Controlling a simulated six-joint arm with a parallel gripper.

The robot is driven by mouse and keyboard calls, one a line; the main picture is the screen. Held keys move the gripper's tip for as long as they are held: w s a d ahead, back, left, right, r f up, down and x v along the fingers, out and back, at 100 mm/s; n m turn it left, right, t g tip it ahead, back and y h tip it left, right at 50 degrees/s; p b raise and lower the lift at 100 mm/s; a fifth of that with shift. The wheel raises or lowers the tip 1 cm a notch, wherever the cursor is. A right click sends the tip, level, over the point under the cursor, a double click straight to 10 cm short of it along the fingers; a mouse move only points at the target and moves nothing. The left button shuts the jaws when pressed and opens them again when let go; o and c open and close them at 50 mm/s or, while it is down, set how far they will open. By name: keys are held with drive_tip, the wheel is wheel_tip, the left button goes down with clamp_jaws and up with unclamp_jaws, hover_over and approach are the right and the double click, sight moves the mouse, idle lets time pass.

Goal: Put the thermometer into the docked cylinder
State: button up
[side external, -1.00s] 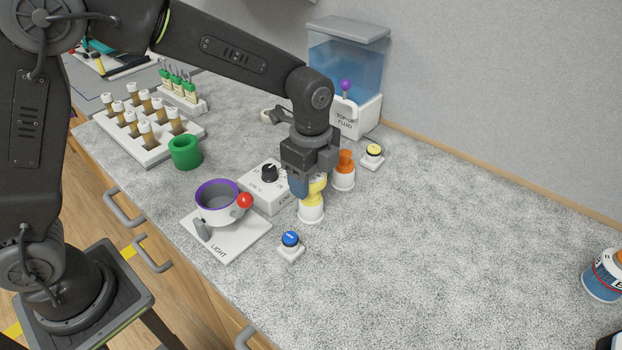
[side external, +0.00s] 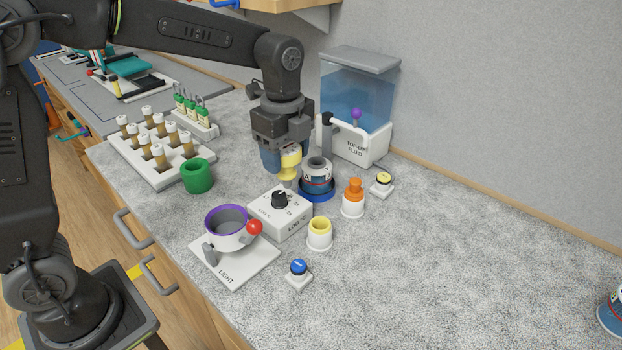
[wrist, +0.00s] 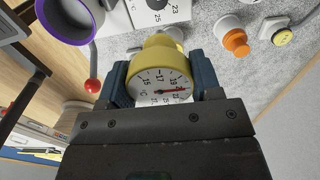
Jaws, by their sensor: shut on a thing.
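My gripper (side external: 282,158) is shut on the yellow thermometer (side external: 290,166) and holds it in the air behind the white dial box. In the wrist view the thermometer (wrist: 160,78) shows its round white dial and red needle between the two blue fingers. The cylinder (side external: 317,172), white with a dark open top and a printed band, stands upright in a blue round dock (side external: 318,194). The thermometer is just left of the cylinder in the side view; I cannot tell the gap between them. The yellow-rimmed white holder (side external: 320,234) stands empty in front.
The white dial box (side external: 280,212) is close below my gripper. The fluid tank (side external: 357,100) stands behind the dock. An orange-topped holder (side external: 353,198) and yellow button (side external: 383,183) are to its right. A purple-rimmed pot (side external: 228,228) is in front.

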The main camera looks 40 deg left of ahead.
drive_tip(key=w+a+r, duration=0.3)
drive_tip(key=w+a, duration=0.1)
drive_tip(key=a, duration=0.3)
drive_tip(key=w+a+r, duration=0.3)
drive_tip(key=w+a, duration=0.1)
drive_tip(key=a, duration=0.3)
drive_tip(key=shift+n, duration=0.3)
drive_tip(key=shift+w+d+f, duration=0.8)
drive_tip(key=shift+d+f, duration=0.9)
drive_tip(key=shift+f, duration=0.15)
drive_tip(key=shift+w+d+f, duration=0.8)
drive_tip(key=shift+d+f, duration=0.85)
drive_tip(key=shift+f, duration=0.15)
drive_tip(key=shift+w+d+f, duration=0.8)
drive_tip(key=shift+d+f, duration=0.9)
drive_tip(key=shift+f, duration=0.15)
drive_tip(key=shift+f, duration=0.25)
drive_tip(key=o, duration=1)
